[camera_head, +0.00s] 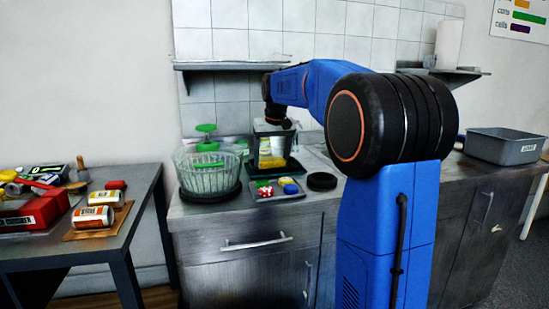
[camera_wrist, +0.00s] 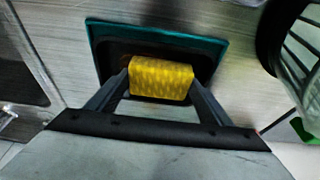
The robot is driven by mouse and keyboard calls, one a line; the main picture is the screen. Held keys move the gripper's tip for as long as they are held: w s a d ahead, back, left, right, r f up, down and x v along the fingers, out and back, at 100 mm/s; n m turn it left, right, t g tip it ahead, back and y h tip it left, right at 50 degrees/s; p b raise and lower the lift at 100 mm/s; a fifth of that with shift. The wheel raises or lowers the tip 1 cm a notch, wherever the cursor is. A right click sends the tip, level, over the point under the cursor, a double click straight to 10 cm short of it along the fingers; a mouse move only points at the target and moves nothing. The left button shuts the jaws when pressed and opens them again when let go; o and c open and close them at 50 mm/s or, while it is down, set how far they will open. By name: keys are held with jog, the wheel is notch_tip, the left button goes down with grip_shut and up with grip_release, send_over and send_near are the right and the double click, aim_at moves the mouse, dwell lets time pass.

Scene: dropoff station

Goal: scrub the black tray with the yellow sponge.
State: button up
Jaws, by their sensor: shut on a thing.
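The yellow sponge (camera_wrist: 160,79) is between the two fingers of my gripper (camera_wrist: 160,84) in the wrist view, and the fingers are shut on it. The black tray (camera_wrist: 112,52) with a teal rim lies on the counter under the sponge. The sponge covers part of the tray, and I cannot tell whether it touches the tray floor. In the head view the sponge (camera_head: 271,160) is held low over the tray (camera_head: 293,167), with my gripper (camera_head: 269,141) above it. My arm hides part of the counter there.
A wire basket (camera_head: 208,175) stands left of the tray, close beside it. A small tray with red and blue items (camera_head: 277,188) and a black disc (camera_head: 321,181) lie in front. A grey bin (camera_head: 503,147) is far right. A side table (camera_head: 133,196) holds cans and tools.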

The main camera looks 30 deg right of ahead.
jog(key=shift+a, duration=0.3)
jog(key=shift+s+d, duration=0.2)
jog(key=shift+d, duration=0.6)
jog(key=shift+s+d, duration=0.2)
jog(key=shift+d, duration=0.6)
jog(key=shift+a, duration=0.1)
dwell(0.6)
dwell(1.6)
jog(key=shift+f, duration=0.1)
dwell(1.5)
